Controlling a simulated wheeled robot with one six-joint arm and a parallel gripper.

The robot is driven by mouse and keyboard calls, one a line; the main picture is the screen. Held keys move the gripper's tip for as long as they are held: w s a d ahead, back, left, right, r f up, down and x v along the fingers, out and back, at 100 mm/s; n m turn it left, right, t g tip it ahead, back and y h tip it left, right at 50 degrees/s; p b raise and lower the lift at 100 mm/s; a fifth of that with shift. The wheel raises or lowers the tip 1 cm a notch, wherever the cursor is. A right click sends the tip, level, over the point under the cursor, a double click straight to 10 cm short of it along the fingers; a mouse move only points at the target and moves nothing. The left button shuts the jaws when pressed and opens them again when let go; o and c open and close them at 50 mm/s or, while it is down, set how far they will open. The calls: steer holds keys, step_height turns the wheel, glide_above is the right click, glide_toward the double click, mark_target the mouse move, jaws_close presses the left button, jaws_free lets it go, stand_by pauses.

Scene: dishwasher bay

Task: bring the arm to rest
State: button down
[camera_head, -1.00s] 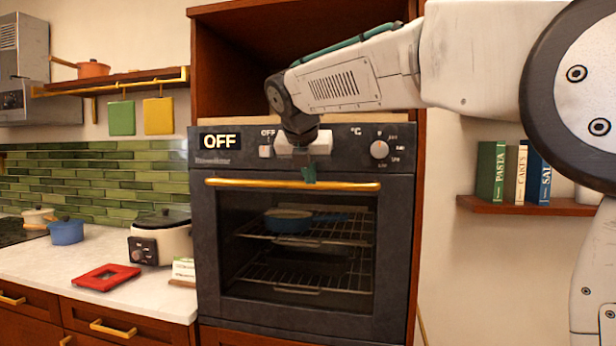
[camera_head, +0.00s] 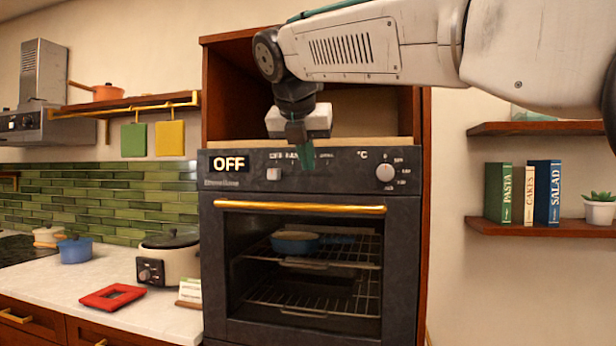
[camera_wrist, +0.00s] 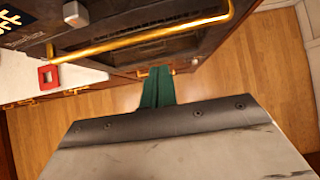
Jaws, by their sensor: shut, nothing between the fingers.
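My gripper (camera_head: 300,152) hangs below my wrist in front of the top part of the oven, pointing down. Its green fingers are together with nothing between them. In the wrist view the green fingers (camera_wrist: 157,88) point down over the wooden floor, close by the oven front. My arm reaches in from the upper right. The oven (camera_head: 212,260) is closed, and its display reads OFF. The gripper covers part of its control panel.
A gold handle (camera_head: 300,207) runs across the oven door; it also shows in the wrist view (camera_wrist: 140,42). A blue pan (camera_head: 295,243) sits on the rack inside. Shelves (camera_head: 540,229) hang at right.

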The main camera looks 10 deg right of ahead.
steer(key=s+d+f+m+g+y, duration=0.1)
steer(key=s+f+m+g, duration=0.1)
steer(key=s+f+m, duration=0.4)
steer(key=s+d+f+m+g, duration=0.1)
steer(key=s+f+m, duration=0.1)
steer(key=f+m, duration=0.65)
steer(key=s+d+f+m+g+y, duration=0.1)
steer(key=s+d+f+m, duration=0.3)
steer(key=s+f+m, duration=0.4)
steer(key=s+d+f+m+g+y, duration=0.1)
steer(key=s+d+f+m, duration=0.4)
steer(key=s, duration=1.2)
steer(key=shift+s+f+m+y, duration=0.3)
steer(key=shift+f+m, duration=1.15)
steer(key=shift+f, duration=1.8)
